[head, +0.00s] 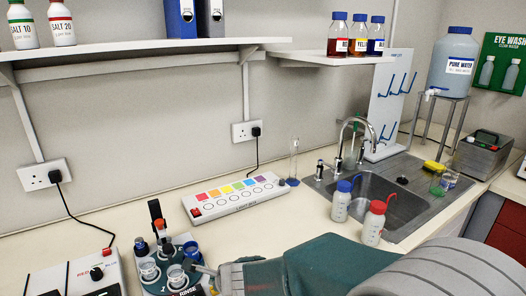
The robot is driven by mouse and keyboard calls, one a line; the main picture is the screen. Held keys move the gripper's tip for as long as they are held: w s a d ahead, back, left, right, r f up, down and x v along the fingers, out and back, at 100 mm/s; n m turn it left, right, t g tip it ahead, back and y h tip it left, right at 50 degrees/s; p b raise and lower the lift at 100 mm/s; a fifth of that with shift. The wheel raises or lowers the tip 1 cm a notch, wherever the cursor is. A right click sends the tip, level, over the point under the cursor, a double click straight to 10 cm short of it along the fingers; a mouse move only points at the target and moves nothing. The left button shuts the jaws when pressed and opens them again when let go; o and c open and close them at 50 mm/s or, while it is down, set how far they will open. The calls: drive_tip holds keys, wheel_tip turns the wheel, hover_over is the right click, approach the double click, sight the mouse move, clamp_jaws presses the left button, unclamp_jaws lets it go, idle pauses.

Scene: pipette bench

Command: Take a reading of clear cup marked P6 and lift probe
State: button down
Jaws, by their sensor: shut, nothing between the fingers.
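A teal cup station (181,288) with a RINSE label stands at the lower left of the head view. It holds small clear cups (149,269) and a blue-rimmed cup (192,251). I cannot read a P6 mark on any cup. A dark upright stick with an orange band (156,212), perhaps the probe, rises at the back of the station. My gripper (197,268) is shut and empty, at the station's right side, close to the blue-rimmed cup. I cannot tell whether it touches anything. The station's lower part is cut off by the frame.
A white meter box (75,280) with a black knob stands left of the station. A light box with coloured squares (237,198) lies behind. Two wash bottles (373,224) stand by the sink (395,205). A shelf (150,47) hangs above. Bare bench lies left of the wash bottles.

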drive_tip(key=shift+r, duration=3)
drive_tip(key=s+d+r+n+h, duration=0.3)
drive_tip(key=s+d+n, duration=0.6)
drive_tip(key=d, duration=0.4)
drive_tip(key=s+d+r+n+g+h, duration=0.1)
drive_tip(key=s+d+r+n+h, duration=0.2)
drive_tip(key=s+d+n, duration=0.6)
drive_tip(key=s+d, duration=0.1)
drive_tip(key=d, duration=0.4)
drive_tip(key=shift+s, duration=0.3)
drive_tip(key=shift+a, duration=0.15)
